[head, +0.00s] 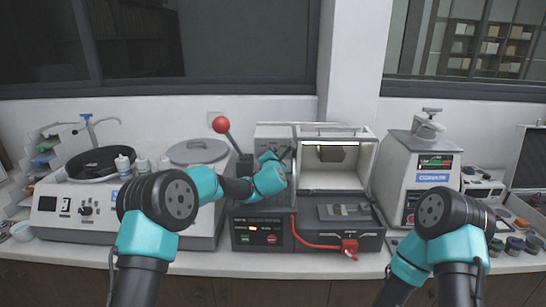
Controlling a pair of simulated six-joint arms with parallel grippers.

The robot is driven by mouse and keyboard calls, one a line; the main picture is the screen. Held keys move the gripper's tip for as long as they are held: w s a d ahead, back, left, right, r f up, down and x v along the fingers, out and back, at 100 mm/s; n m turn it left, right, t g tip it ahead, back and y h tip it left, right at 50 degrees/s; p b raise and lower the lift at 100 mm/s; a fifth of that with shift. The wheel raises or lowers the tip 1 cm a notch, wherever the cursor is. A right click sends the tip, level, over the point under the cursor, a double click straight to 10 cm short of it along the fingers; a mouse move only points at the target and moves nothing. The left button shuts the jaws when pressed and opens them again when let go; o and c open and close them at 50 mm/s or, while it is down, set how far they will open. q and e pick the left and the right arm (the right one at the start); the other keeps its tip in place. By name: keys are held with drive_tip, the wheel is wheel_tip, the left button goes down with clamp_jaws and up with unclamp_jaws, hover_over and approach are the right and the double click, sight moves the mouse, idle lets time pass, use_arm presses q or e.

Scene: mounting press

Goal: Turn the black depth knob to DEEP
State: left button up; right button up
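I cannot make out a black depth knob marked DEEP for certain. A small black knob (86,211) shows on the front of the white machine at the left, but its label is too small to read. My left gripper (286,154) reaches over the left part of the middle machine (262,222), beside its open lit chamber. The wrist hides what lies behind it, and the fingers are too small to tell open from shut. My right arm bends down at the lower right, and its gripper is out of the picture.
A red-ball lever (221,125) stands close to my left forearm. A grey machine with a display (434,162) stands to the right. Small jars (514,245) crowd the right end of the bench.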

idle(0.3)
use_arm(q)
drive_tip(key=o, duration=0.9)
drive_tip(key=shift+o, duration=0.2)
drive_tip(key=s, duration=1.7)
drive_tip(key=shift+s+a, duration=0.25)
